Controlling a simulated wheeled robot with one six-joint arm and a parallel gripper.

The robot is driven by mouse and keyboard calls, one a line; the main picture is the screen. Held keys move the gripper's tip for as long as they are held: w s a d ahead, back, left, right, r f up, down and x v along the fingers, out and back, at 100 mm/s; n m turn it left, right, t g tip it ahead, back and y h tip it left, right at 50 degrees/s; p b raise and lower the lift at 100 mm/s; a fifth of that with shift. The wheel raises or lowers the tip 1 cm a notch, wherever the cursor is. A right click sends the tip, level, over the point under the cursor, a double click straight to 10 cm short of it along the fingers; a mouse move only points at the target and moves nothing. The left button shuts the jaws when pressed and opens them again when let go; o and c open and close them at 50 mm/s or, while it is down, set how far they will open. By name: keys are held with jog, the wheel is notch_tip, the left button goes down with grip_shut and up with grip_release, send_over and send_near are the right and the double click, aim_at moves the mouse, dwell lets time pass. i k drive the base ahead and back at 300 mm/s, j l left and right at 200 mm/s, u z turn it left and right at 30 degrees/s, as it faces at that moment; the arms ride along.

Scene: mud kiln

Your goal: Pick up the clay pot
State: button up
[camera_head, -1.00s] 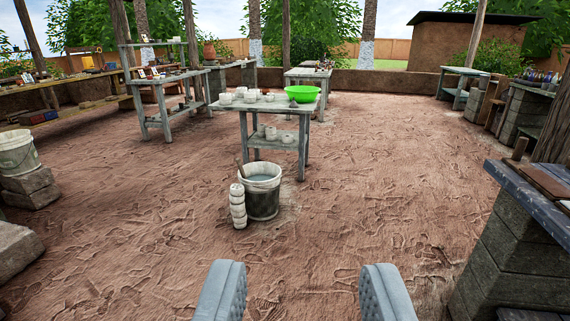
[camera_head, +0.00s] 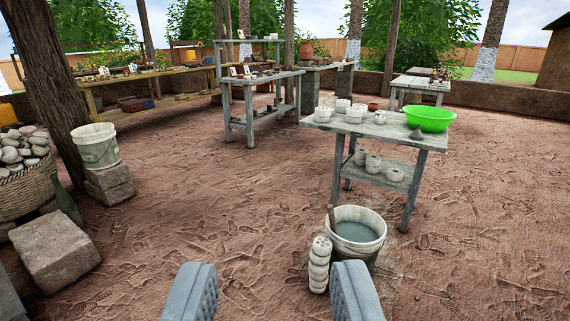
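My gripper (camera_head: 268,295) is open and empty at the bottom of the view, above the dirt floor. A small brown clay pot (camera_head: 374,107) sits on the grey wooden table ahead and to the right, behind the white pots. A larger reddish-brown clay pot (camera_head: 306,48) stands on a bench farther back. I cannot tell which one is the clay pot of the task. Both are well beyond my gripper and apart from it.
A bucket of water (camera_head: 355,236) and a stack of pale rounded pieces (camera_head: 319,266) stand just beyond my right finger. The table (camera_head: 350,130) also holds a green basin (camera_head: 429,117). Stone blocks (camera_head: 55,250) and a basket (camera_head: 25,190) are at left. The middle-left floor is clear.

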aim_at(373, 107)
jog(key=i+u, duration=0.2)
jog(key=i, duration=0.5)
jog(key=i+u, duration=0.2)
jog(key=i, duration=0.5)
jog(key=i+l+u, duration=0.2)
jog(key=i, duration=0.5)
jog(key=i+j+z, duration=0.2)
jog(key=i, duration=0.3)
jog(key=i+j+z, duration=0.1)
jog(key=i+z, duration=0.15)
jog(key=i, duration=0.25)
jog(key=i+z, duration=0.6)
jog(key=z, duration=0.2)
jog(key=i+j+z, duration=0.25)
jog(key=z, duration=0.2)
